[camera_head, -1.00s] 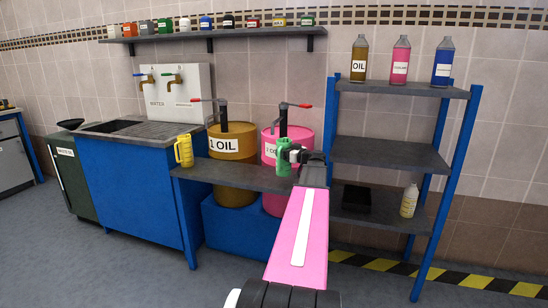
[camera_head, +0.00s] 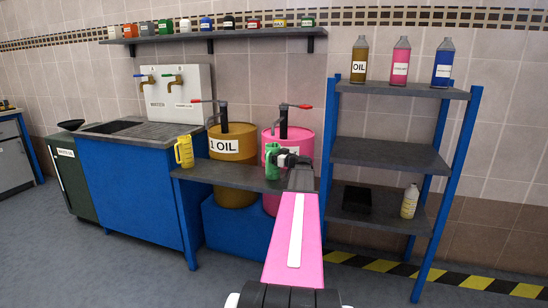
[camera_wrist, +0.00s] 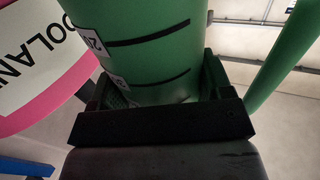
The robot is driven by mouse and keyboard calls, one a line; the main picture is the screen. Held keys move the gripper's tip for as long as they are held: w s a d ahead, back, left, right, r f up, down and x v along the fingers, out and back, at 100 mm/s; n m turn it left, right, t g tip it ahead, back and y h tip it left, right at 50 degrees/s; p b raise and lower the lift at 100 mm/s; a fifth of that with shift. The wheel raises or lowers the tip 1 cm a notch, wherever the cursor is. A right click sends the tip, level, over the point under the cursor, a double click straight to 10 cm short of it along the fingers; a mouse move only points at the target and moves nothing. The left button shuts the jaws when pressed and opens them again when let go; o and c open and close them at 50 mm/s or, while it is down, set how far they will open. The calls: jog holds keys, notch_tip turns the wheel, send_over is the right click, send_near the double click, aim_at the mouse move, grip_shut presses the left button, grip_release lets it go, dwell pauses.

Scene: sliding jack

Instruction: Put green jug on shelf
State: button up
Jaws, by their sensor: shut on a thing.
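The green jug (camera_head: 271,162) is upright at the front of the pink drum, by the edge of the low grey ledge. My gripper (camera_head: 284,156) is shut on it from the right. In the wrist view the jug (camera_wrist: 150,45) fills the top middle between the dark jaws (camera_wrist: 160,100), with dark level lines on its side. The head view does not clearly show whether the jug's base touches the ledge. The blue-framed shelf unit stands to the right; its middle board (camera_head: 390,153) is bare.
Several bottles, such as the oil bottle (camera_head: 360,60), stand on the unit's top board. A black bin (camera_head: 357,199) and a white bottle (camera_head: 410,201) are on its lower board. A yellow jug (camera_head: 184,152) stands on the ledge (camera_head: 220,176). The pink drum (camera_head: 304,140) is close behind my gripper.

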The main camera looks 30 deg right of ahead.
jog(key=shift+f, duration=0.15)
jog(key=o, duration=1)
jog(key=shift+c, duration=0.2)
jog(key=v, duration=1.2)
